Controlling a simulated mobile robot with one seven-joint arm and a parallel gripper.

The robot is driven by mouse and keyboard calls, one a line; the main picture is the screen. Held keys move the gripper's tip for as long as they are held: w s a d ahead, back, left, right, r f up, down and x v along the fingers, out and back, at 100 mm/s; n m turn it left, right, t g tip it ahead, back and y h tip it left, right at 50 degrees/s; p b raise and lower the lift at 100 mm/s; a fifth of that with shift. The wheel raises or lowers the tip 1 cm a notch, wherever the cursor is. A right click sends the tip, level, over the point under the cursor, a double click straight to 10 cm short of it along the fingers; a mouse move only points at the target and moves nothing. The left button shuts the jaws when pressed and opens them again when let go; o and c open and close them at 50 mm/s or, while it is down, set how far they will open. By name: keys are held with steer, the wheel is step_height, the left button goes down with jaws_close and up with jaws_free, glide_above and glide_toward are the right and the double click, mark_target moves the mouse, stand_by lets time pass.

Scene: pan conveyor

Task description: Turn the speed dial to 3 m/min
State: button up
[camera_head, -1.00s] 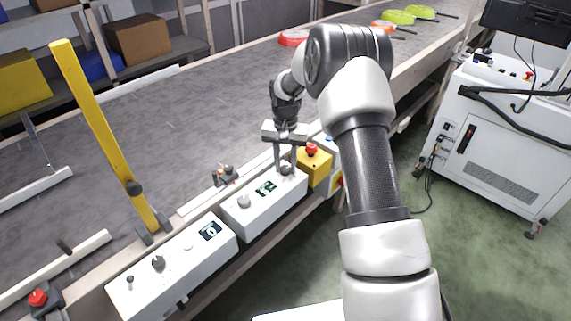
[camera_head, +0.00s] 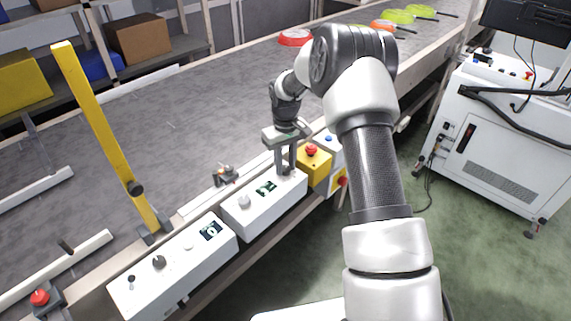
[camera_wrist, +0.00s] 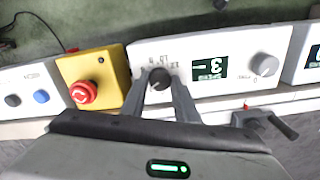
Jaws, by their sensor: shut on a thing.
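The dark dial knob (camera_wrist: 158,78) sits on a white control box, with small markings around it, in the wrist view. My gripper (camera_wrist: 161,90) is shut on this knob, one finger on each side. In the head view my gripper (camera_head: 285,168) reaches down to the right end of the white control box (camera_head: 262,211). Beside the knob is a dark display (camera_wrist: 210,68) with a large digit that looks like a 3; the view is turned over. The display is small in the head view (camera_head: 266,188).
A light grey knob (camera_wrist: 264,65) is on the same box. A yellow box with a red emergency button (camera_wrist: 83,92) stands close beside my gripper. A second control box (camera_head: 172,268) is to the left. The belt (camera_head: 190,120) holds pans (camera_head: 294,38) farther back.

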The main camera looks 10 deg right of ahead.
mark_target(285, 168)
stand_by(0.3)
steer(key=o, duration=1.1)
steer(key=shift+c, duration=0.2)
steer(key=shift+r, duration=0.15)
step_height(285, 168, up, 17)
steer(key=p, duration=0.1)
steer(key=shift+p, duration=0.4)
steer(key=shift+r, duration=0.15)
